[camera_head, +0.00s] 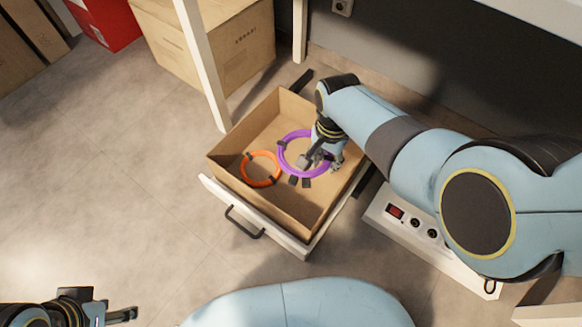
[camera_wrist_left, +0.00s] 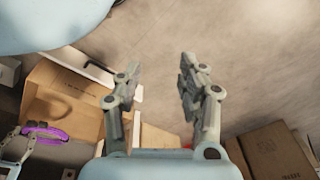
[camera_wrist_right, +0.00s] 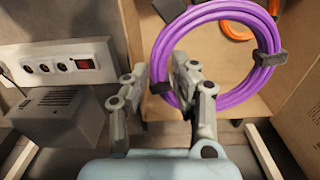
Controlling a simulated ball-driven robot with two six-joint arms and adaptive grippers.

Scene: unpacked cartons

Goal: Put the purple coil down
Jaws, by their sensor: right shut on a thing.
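The purple coil (camera_head: 282,161), bound with dark ties, is over the inside of an open drawer box (camera_head: 234,136) in the head view. My right gripper (camera_head: 318,160) is shut on the coil's right side. In the right wrist view the coil (camera_wrist_right: 268,35) passes between the fingers of my right gripper (camera_wrist_right: 160,75). I cannot tell whether the coil touches the box floor. My left gripper (camera_head: 122,314) is open and empty at the lower left, far from the box; its spread fingers show in the left wrist view (camera_wrist_left: 160,75).
An orange coil (camera_head: 247,169) lies in the box, left of the purple one. The drawer front with a dark handle (camera_head: 243,223) faces me. A white socket panel (camera_head: 396,215) is to the right. A carton (camera_head: 203,47) stands behind. The floor at left is clear.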

